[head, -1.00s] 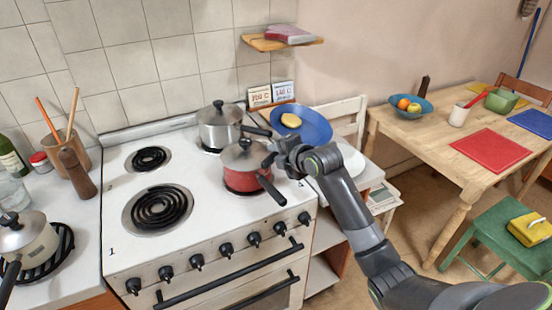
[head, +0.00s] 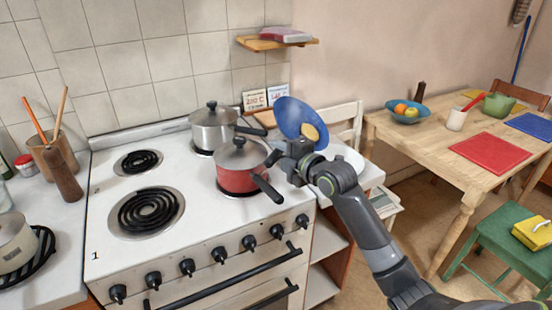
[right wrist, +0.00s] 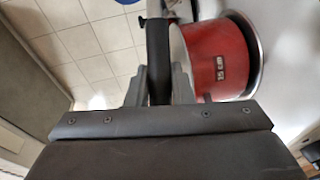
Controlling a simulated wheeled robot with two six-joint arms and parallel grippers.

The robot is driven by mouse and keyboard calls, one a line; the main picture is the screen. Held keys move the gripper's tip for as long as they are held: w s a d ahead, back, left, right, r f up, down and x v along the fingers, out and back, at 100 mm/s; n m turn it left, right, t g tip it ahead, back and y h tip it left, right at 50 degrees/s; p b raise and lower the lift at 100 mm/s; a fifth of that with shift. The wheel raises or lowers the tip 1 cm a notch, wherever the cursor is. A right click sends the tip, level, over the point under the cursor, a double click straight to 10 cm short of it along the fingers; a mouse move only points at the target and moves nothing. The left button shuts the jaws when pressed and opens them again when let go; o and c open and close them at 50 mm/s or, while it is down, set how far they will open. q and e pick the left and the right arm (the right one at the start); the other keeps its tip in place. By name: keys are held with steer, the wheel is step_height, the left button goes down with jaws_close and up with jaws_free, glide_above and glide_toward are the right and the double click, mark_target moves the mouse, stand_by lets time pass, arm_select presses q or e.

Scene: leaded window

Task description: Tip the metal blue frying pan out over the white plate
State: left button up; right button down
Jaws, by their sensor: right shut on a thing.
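The blue frying pan (head: 292,112) is raised above the counter right of the stove and tilted steeply to the right. A round yellow-tan piece of food (head: 310,132) lies at the pan's lower right edge. My right gripper (head: 284,150) is shut on the pan's black handle, which stands between the fingers in the right wrist view (right wrist: 158,65). The white plate (head: 349,157) lies on the counter below and to the right of the pan, partly hidden by my gripper and wrist. My left gripper is not in view.
A red saucepan (head: 238,178) stands close left of my gripper, its black handle pointing toward it. A steel pot (head: 212,132) stands behind it. A white chair (head: 346,118) is behind the counter. A wooden table (head: 440,140) is at right.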

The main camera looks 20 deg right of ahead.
steer(key=s+d+r+m+t+b, duration=0.1)
steer(key=s+d+m+t+b, duration=0.4)
steer(key=t, duration=0.4)
steer(key=s+m+b, duration=0.1)
steer(key=b, duration=0.1)
steer(key=shift+s+d+r+m+t+h+b, duration=0.2)
steer(key=shift+s+d+m+t+h+b, duration=0.05)
steer(key=shift+m+t+h+b, duration=0.1)
stand_by(0.5)
